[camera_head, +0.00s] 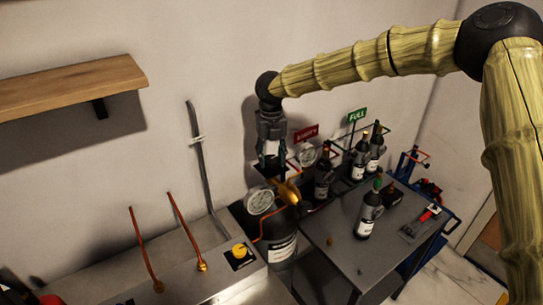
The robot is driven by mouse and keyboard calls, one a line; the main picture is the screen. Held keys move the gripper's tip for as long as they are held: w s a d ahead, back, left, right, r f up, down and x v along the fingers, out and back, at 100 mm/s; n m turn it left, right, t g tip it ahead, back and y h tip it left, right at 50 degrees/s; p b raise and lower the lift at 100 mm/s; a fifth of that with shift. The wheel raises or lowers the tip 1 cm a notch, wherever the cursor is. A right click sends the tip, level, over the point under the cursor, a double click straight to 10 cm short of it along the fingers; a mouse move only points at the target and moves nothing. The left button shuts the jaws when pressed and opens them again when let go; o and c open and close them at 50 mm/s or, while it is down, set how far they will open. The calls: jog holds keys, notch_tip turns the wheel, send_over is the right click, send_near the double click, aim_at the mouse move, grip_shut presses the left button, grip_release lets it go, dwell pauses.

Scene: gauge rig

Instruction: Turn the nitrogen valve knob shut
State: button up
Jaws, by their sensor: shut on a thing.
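My gripper (270,165) points down over the dark gas cylinder (281,249) beside the steel bench. Its fingers are shut at the top of the brass valve (288,191), on what appears to be the valve knob. The fingers hide the knob, so I cannot tell how far it is turned. A round white gauge (259,200) is just left of the valve, and a second gauge (306,155) is to its right and behind.
A grey table (340,250) at right holds several dark bottles, one standing alone (367,213) near the middle. Red (305,133) and green FULL (357,114) signs stand behind. A yellow knob (239,251) sits on the steel bench (190,285). A wooden shelf (70,87) is upper left.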

aim_at(272, 159)
jog(key=shift+w+r+m, duration=0.15)
jog(key=shift+m, duration=0.45)
jog(key=o, duration=1)
notch_tip(272, 159, up, 12)
dwell(0.5)
